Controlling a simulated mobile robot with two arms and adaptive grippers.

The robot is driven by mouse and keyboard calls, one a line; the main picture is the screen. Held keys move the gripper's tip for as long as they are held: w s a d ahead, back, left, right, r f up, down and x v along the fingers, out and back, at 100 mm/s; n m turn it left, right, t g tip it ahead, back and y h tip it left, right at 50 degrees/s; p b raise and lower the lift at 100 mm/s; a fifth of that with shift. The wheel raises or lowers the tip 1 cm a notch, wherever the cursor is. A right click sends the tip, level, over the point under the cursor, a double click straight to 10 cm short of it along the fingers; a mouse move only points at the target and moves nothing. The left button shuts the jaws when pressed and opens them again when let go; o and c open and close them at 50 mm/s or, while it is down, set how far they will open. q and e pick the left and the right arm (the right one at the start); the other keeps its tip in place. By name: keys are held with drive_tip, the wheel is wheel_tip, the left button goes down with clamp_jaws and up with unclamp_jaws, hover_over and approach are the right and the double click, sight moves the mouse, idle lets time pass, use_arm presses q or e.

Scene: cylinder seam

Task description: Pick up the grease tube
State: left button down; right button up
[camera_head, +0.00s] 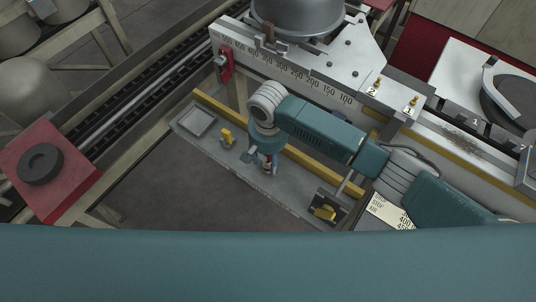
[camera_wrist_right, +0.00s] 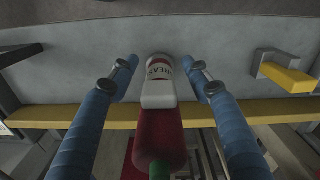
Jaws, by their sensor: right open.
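My left gripper is not in view.
The grey shelf (camera_head: 245,178) has a yellow rail (camera_head: 315,165) along its back edge. A shallow square tray (camera_head: 197,122) and a yellow fitting (camera_head: 227,138) are left of the gripper. A dark box with a yellow part (camera_head: 325,212) is to its right.

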drive_tip(key=shift+f, duration=0.25)
drive_tip(key=c, duration=1.2)
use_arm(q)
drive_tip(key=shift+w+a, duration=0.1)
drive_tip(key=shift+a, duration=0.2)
use_arm(e)
clamp_jaws()
drive_tip(key=shift+w, duration=0.1)
drive_tip(key=shift+r, duration=0.1)
